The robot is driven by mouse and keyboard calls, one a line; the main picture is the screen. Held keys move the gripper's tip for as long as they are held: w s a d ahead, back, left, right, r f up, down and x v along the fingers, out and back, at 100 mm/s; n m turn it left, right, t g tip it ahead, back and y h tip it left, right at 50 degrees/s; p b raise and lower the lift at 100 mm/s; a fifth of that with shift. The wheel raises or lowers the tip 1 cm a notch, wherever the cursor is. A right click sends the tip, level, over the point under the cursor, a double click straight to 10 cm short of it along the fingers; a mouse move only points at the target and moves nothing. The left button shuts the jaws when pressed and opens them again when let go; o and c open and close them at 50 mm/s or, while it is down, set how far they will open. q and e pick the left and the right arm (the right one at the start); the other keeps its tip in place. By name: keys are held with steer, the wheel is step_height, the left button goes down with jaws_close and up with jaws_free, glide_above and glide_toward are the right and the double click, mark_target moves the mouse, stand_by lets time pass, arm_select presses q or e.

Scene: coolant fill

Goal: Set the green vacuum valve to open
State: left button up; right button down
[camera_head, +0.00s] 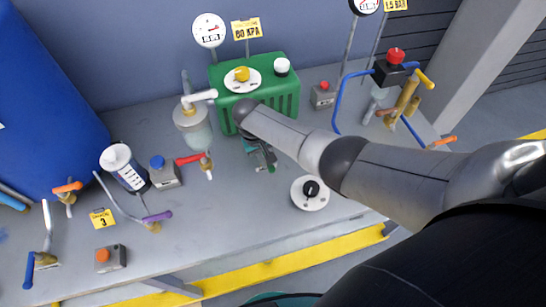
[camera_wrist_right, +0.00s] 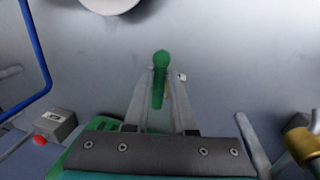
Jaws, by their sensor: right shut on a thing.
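The green valve's handle (camera_wrist_right: 160,80) stands between the two fingertips of my right gripper (camera_wrist_right: 161,88) in the right wrist view. The gripper is shut on it. In the head view my right gripper (camera_head: 266,158) is low over the bench, just in front of the green pump box (camera_head: 290,99). There the gripper and arm hide most of the valve, so its open or closed position cannot be told. My left gripper is not in view.
On the grey bench (camera_head: 230,225), a red-handled valve (camera_head: 189,159) under a glass vessel stands left of my right gripper. A white dial with a black knob (camera_head: 310,192) lies to its right. A grey box with a red button (camera_head: 323,95) stands behind. The front middle is clear.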

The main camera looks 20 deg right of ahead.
steer(key=shift+a+m, duration=0.15)
steer(key=shift+m, duration=0.25)
steer(key=c, duration=0.8)
jaws_free()
steer(key=shift+w, duration=0.1)
steer(key=shift+o, duration=0.2)
steer(key=shift+r, duration=0.1)
steer(key=a+r+p, duration=0.3)
steer(key=r, duration=1.2)
steer(key=shift+w+p, duration=0.15)
steer(key=shift+p, duration=0.15)
steer(key=shift+f, duration=0.1)
